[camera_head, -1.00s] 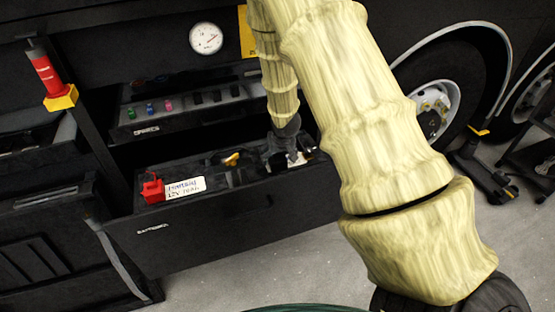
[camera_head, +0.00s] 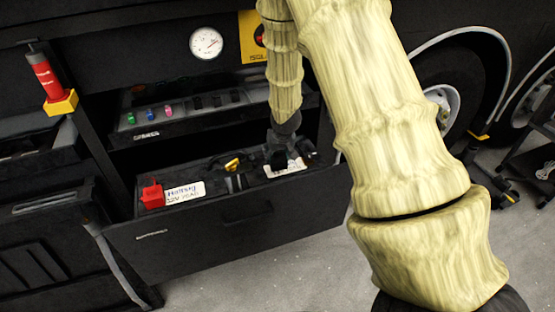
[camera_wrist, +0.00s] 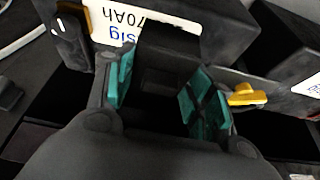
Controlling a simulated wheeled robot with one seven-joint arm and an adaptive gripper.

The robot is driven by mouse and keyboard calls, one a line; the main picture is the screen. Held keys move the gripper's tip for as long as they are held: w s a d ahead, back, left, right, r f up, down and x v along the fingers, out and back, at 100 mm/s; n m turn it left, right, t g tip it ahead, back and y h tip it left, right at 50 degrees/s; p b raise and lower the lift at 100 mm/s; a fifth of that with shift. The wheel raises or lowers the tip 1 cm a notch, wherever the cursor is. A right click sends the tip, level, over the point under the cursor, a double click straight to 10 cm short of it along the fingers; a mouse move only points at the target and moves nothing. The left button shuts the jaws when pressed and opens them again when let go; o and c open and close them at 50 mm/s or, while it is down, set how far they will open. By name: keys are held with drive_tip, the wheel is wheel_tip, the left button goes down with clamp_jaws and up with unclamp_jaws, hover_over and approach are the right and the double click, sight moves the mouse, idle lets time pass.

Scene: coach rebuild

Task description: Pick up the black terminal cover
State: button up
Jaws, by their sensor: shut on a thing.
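My gripper (camera_head: 277,157) reaches down into the pulled-out battery drawer (camera_head: 240,222), over the right-hand battery. In the wrist view its two teal-padded fingers (camera_wrist: 160,92) are apart, shut on a black block, the black terminal cover (camera_wrist: 168,42). The cover is dark against dark, so its edges are hard to make out. In the head view my gripper hides it. Whether it touches the battery below cannot be told.
A red terminal cover (camera_head: 152,194) stands on the left battery beside a white label (camera_head: 185,193). A yellow piece (camera_head: 232,164) lies left of my gripper and shows in the wrist view (camera_wrist: 247,95). A shelf with coloured fuses (camera_head: 150,114) overhangs behind.

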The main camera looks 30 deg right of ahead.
drive_tip(key=shift+r+b, duration=0.3)
drive_tip(key=shift+r, duration=3.2)
